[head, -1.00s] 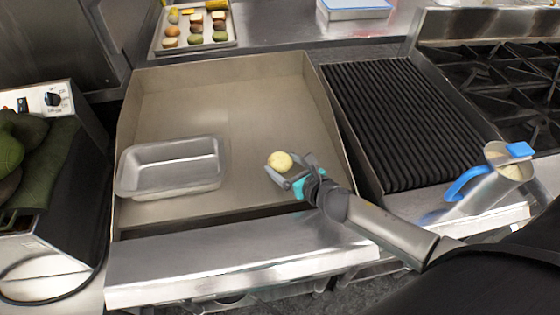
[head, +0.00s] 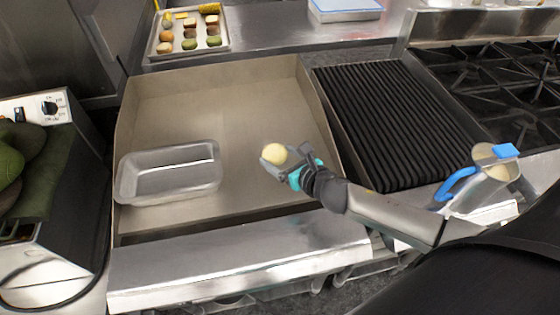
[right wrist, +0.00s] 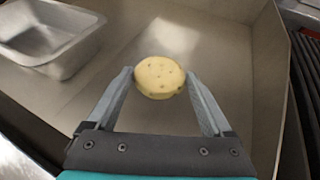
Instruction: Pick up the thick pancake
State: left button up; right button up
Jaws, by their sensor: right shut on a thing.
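The thick pancake (head: 274,154) is a small, round, pale yellow disc with a few darker spots on its face. My right gripper (head: 274,161) is shut on it, with the pancake between the fingertips over the flat griddle (head: 230,100). In the right wrist view the pancake (right wrist: 160,77) sits between the two grey fingers of the gripper (right wrist: 160,84). Whether it is clear of the griddle surface is hard to tell. My left gripper is not in view.
An empty metal loaf pan (head: 168,172) stands on the griddle's left side. A ribbed grill (head: 395,120) lies to the right, with a blue-handled pitcher (head: 485,175) in front. A tray of small food pieces (head: 160,50) is at the back left. The griddle's middle is clear.

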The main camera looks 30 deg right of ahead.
aim_at(280, 157)
notch_tip(280, 157, up, 15)
jog(key=p, duration=0.4)
jog(key=shift+p, duration=0.3)
jog(key=f+b, duration=0.3)
jog(key=f, duration=0.2)
jog(key=s+f+b, duration=0.1)
jog(key=f+b, duration=0.2)
jog(key=f, duration=0.2)
jog(key=s+f+b, duration=0.1)
jog(key=f+b, duration=0.3)
jog(key=f, duration=0.1)
jog(key=shift+s+a+f, duration=0.25)
jog(key=shift+a, duration=0.05)
jog(key=shift+f+b, duration=0.9)
jog(key=shift+f, duration=1.2)
